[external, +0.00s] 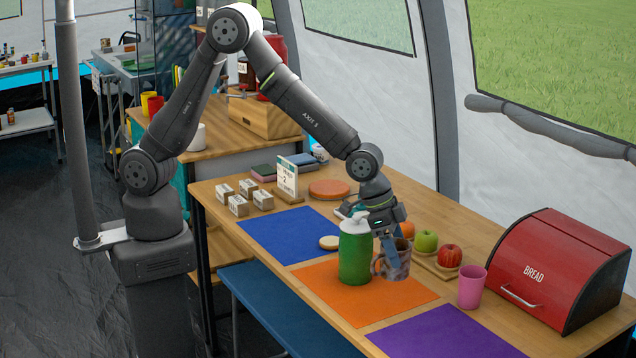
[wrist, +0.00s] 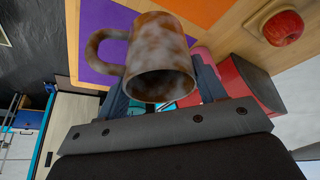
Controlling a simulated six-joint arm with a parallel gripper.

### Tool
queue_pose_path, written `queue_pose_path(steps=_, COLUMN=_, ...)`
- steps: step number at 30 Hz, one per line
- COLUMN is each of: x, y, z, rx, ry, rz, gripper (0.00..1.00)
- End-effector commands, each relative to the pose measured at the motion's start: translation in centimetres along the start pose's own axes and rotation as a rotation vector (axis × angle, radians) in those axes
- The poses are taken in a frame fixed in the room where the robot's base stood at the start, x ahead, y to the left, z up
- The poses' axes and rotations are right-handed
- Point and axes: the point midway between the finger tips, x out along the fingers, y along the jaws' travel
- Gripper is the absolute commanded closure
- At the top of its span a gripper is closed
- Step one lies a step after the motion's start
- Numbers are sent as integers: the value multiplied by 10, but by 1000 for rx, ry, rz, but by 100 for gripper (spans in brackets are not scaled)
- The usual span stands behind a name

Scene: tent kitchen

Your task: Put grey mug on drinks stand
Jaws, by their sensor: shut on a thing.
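The grey mug (external: 396,262), mottled grey and brown, is over the orange mat beside the green bottle. My gripper (external: 387,240) reaches down from above and is shut on it. In the wrist view the mug (wrist: 161,45) sits between my fingers (wrist: 162,85), its open mouth towards the camera and its handle to the left. I cannot tell whether its base touches the mat. No drinks stand is clearly identifiable; a round orange board (external: 329,189) and a small pale round disc (external: 329,242) lie on the table.
The green bottle (external: 355,252) with a white top stands close left of the mug. Apples (external: 449,256), a pink cup (external: 471,287) and a red bread bin (external: 563,270) are to the right. The blue (external: 288,233) and purple (external: 445,333) mats are mostly clear.

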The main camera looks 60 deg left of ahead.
Motion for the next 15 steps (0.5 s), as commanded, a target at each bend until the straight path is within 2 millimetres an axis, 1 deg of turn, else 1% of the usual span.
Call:
queue_pose_path(steps=1, x=0, y=-29, z=2, rx=-51, ry=1, rz=-21, gripper=60)
queue_pose_path(steps=2, x=-1, y=-44, z=3, rx=-80, ry=2, rz=-33, gripper=60)
queue_pose_path(steps=3, x=-2, y=-64, z=5, rx=-117, ry=3, rz=-49, gripper=60)
queue_pose_path(steps=5, x=-3, y=-93, z=10, rx=-174, ry=5, rz=-72, gripper=60)
queue_pose_path(steps=6, x=-4, y=-112, z=14, rx=-211, ry=6, rz=-87, gripper=60)
queue_pose_path(steps=8, x=-7, y=-141, z=21, rx=-266, ry=8, rz=-110, gripper=60)
queue_pose_path(steps=9, x=-8, y=-159, z=25, rx=-301, ry=9, rz=-125, gripper=60)
queue_pose_path(steps=11, x=-12, y=-184, z=33, rx=-352, ry=10, rz=-146, gripper=60)
queue_pose_path(steps=12, x=-14, y=-200, z=39, rx=-386, ry=11, rz=-159, gripper=60)
queue_pose_path(steps=14, x=-17, y=-224, z=48, rx=-432, ry=12, rz=-179, gripper=60)
queue_pose_path(steps=15, x=-20, y=-240, z=55, rx=-466, ry=13, rz=-193, gripper=60)
